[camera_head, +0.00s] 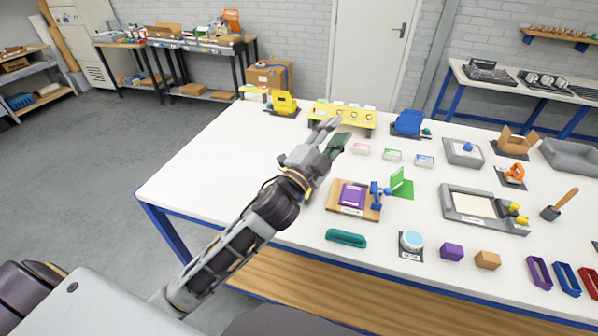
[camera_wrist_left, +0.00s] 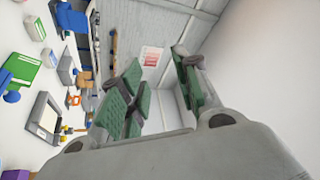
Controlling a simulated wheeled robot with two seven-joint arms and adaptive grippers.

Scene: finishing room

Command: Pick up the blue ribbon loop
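The blue ribbon loop (camera_head: 566,279) lies on the white table near its front right edge in the head view. It is an upright-looking elongated ring between a purple loop (camera_head: 539,273) and a red loop (camera_head: 589,282). My left gripper (camera_head: 331,134) is above the table's middle left, far to the left of and behind the blue loop. In the left wrist view its green-padded fingers (camera_wrist_left: 157,68) are spread apart with nothing between them. The blue loop does not show clearly in the wrist view. My right gripper is not in view.
Left of the loops are an orange-brown block (camera_head: 487,260), a purple block (camera_head: 452,251), a round blue-topped item (camera_head: 411,240) and a green bar (camera_head: 346,238). The table's left part is clear.

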